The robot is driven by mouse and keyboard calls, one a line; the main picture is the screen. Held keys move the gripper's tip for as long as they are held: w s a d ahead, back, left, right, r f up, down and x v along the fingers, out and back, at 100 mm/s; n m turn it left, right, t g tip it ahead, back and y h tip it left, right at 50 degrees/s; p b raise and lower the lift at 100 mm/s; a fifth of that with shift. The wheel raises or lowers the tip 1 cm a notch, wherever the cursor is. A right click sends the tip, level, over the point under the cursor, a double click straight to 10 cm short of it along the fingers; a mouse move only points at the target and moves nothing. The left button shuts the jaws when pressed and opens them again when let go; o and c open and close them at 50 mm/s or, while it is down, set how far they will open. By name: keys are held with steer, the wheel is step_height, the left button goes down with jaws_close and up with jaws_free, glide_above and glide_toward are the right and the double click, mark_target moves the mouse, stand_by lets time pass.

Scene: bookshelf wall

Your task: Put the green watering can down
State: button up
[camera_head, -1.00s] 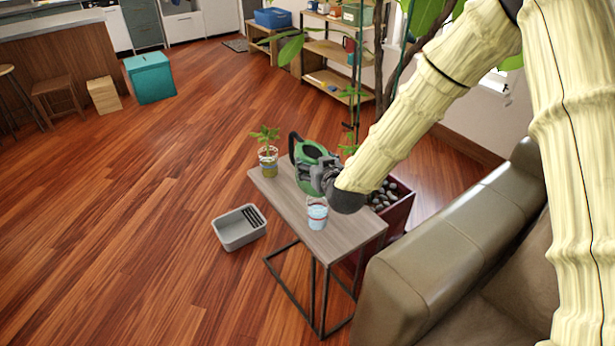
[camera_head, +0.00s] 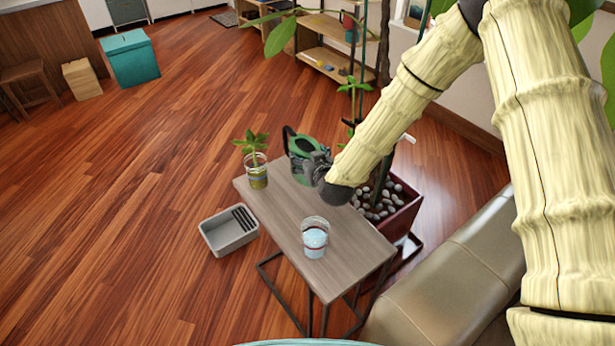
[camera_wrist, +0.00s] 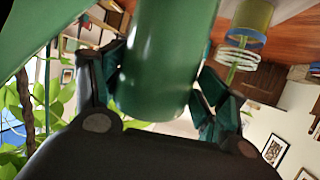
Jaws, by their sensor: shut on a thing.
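The green watering can (camera_head: 302,146) with its dark handle shows in the head view at the back right part of the small side table (camera_head: 283,203). My gripper (camera_head: 312,163) is shut on it. In the wrist view the can's green body (camera_wrist: 165,60) fills the space between my fingers (camera_wrist: 160,95). The can looks upright or nearly so. My gripper hides its lower part, so I cannot tell whether it touches the table top.
A potted plant in a glass (camera_head: 256,172) and a cup of bluish water (camera_head: 315,238) stand on the table. A grey bin (camera_head: 229,233) sits on the floor at left. A planter with stones (camera_head: 392,203) stands behind the table, and a sofa (camera_head: 455,275) is at right.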

steer(key=f, duration=0.1)
steer(key=w+f, duration=0.1)
steer(key=f, duration=0.1)
steer(key=shift+d, duration=0.15)
steer(key=shift+s, duration=0.25)
steer(key=shift+f+p, duration=0.45)
steer(key=shift+f, duration=1.6)
steer(key=shift+f, duration=0.15)
steer(key=o, duration=1.1)
steer(key=shift+o, duration=0.2)
